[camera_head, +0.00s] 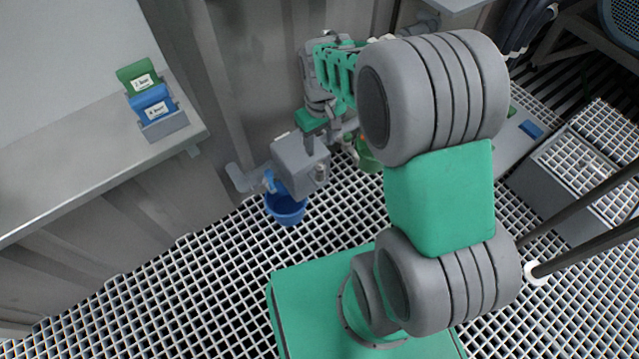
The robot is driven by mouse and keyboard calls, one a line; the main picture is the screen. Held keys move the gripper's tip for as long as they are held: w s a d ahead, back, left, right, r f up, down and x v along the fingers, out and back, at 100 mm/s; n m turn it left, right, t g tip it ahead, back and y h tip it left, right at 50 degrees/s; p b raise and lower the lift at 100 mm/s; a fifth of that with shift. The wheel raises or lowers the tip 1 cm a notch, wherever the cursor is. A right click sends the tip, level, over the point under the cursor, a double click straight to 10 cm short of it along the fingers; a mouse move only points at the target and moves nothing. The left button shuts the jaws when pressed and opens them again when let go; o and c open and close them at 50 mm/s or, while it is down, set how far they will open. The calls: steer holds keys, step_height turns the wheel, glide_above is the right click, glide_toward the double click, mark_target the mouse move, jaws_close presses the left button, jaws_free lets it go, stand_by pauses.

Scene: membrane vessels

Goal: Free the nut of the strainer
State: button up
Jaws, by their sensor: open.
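My gripper (301,163) shows as a grey block at the end of my arm, just above a blue bucket and in front of the wall. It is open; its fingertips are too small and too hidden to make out. A grey pipe (240,178) with a small blue part (268,182) meets the block's left side in the picture. The strainer and its nut cannot be told apart clearly here; they seem to be in this cluster, partly hidden by my gripper. I cannot tell whether the gripper touches them.
The blue bucket (287,209) stands on the white floor grating (190,275). A grey bench (60,185) at the left holds a rack with a green card (137,76) and a blue card (153,103). A grated box (575,175) and dark rails stand at the right.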

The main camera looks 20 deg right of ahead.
mark_target(320, 166)
steer(key=f, duration=0.3)
steer(key=shift+w+f, duration=0.2)
step_height(320, 166, down, 7)
steer(key=b, duration=0.3)
steer(key=shift+f+b, duration=0.1)
steer(key=shift+b, duration=0.2)
steer(key=shift+c, duration=0.2)
jaws_close()
